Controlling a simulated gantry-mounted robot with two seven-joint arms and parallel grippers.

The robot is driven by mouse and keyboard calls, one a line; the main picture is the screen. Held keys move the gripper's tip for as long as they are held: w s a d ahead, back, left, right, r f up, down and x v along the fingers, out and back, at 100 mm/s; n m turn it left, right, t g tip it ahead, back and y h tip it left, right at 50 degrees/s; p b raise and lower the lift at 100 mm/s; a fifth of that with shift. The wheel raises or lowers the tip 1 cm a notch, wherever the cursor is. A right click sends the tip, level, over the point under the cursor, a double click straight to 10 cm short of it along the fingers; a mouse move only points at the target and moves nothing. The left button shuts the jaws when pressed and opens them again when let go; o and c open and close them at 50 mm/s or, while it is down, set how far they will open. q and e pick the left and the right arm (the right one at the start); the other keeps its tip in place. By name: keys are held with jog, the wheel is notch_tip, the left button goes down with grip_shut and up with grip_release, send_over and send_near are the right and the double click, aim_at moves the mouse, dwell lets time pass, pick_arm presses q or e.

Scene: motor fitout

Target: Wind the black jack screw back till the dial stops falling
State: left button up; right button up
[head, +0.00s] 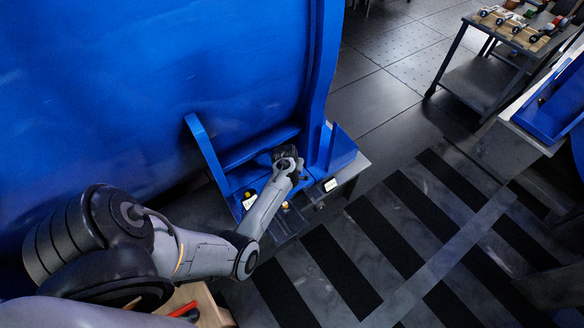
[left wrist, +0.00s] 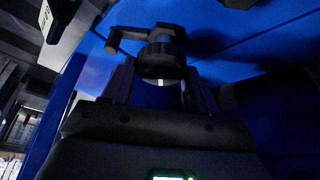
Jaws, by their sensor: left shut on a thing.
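The black jack screw (left wrist: 163,62) shows in the left wrist view as a dark round knob with a ribbed rim and a small white mark, and a side handle above it. My left gripper (left wrist: 160,84) has its fingers on either side of the knob and is shut on it. In the head view my left gripper (head: 286,158) is at the blue motor foot, and the wrist hides most of the screw. My right gripper is in neither view.
The blue motor housing (head: 150,70) fills the upper left, with an upright blue rib (head: 207,150) left of my gripper. White labels (head: 249,201) sit on the foot. Striped floor (head: 400,240) lies open to the right. A tool cart (head: 475,75) stands far right.

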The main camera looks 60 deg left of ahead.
pick_arm(q)
jog(key=shift+r+n+p, duration=0.2)
jog(key=shift+n+p, duration=0.3)
jog(key=shift+p, duration=0.2)
jog(key=shift+w+n+g+y+p, duration=0.1)
jog(key=shift+n+g+y+p, duration=0.35)
jog(key=shift+n+p, duration=0.55)
jog(key=shift+w+n+g+p, duration=0.1)
jog(key=shift+n+g+p, duration=0.25)
jog(key=shift+n, duration=0.65)
jog(key=shift+n+g+y, duration=0.25)
jog(key=shift+n+g, duration=0.05)
jog(key=shift+n, duration=0.6)
jog(key=shift+f+n+g, duration=0.15)
jog(key=shift+n+g, duration=0.15)
jog(key=shift+n, duration=0.6)
jog(key=n+g+b, duration=0.1)
jog(key=n+b, duration=0.1)
jog(key=shift+w+f+n, duration=0.1)
jog(key=shift+n, duration=0.2)
jog(key=shift+n+g+b, duration=0.5)
jog(key=shift+n+b, duration=0.55)
jog(key=shift+n, duration=0.15)
jog(key=shift+n+g+b, duration=0.5)
jog(key=shift+n+b, duration=0.55)
jog(key=shift+n, duration=0.05)
jog(key=shift+r, duration=0.2)
